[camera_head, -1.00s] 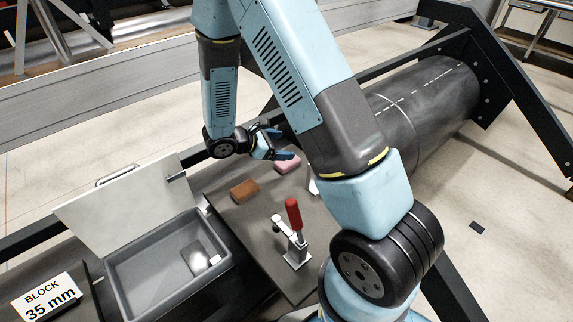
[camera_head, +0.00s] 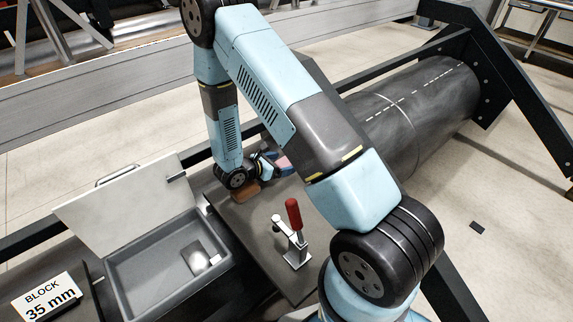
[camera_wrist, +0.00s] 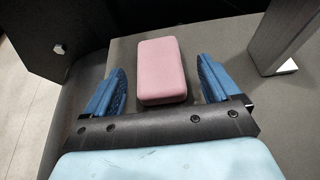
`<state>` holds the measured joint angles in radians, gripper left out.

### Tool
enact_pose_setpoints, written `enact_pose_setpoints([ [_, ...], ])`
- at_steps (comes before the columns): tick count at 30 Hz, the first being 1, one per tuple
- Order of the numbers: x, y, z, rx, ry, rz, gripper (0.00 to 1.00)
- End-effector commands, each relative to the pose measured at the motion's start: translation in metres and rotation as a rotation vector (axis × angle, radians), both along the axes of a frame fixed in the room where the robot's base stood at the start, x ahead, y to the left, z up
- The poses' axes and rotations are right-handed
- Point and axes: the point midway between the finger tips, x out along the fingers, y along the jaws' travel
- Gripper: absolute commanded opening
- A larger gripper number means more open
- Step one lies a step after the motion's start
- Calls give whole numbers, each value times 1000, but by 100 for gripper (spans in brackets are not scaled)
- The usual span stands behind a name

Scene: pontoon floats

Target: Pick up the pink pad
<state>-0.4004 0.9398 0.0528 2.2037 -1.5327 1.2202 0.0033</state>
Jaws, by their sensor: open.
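The pink pad (camera_wrist: 161,68) is a flat rounded block lying on the grey board (camera_wrist: 215,45). In the wrist view it sits between the two blue fingers of my gripper (camera_wrist: 161,88), with a gap on each side. The fingers are open and hold nothing. In the head view my gripper (camera_head: 277,163) is low over the board, and only a small part of the pink pad (camera_head: 284,161) shows beside the blue fingers.
A brown block (camera_head: 243,192) lies partly hidden behind my wrist. A toggle clamp with a red handle (camera_head: 294,213) stands on the board. A grey bin (camera_head: 130,262) with an open lid is at the left. A black cylinder (camera_head: 430,100) lies behind.

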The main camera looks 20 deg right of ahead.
Motion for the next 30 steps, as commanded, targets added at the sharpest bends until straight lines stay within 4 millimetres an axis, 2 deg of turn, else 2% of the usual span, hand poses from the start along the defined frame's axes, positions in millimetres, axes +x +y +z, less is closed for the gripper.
enact_pose_setpoints([
  [6,9,-22,-9,-1,-1,-1,89],
  [15,11,-24,-10,-1,-1,0,89],
  [30,11,-24,-10,0,-1,0,42],
])
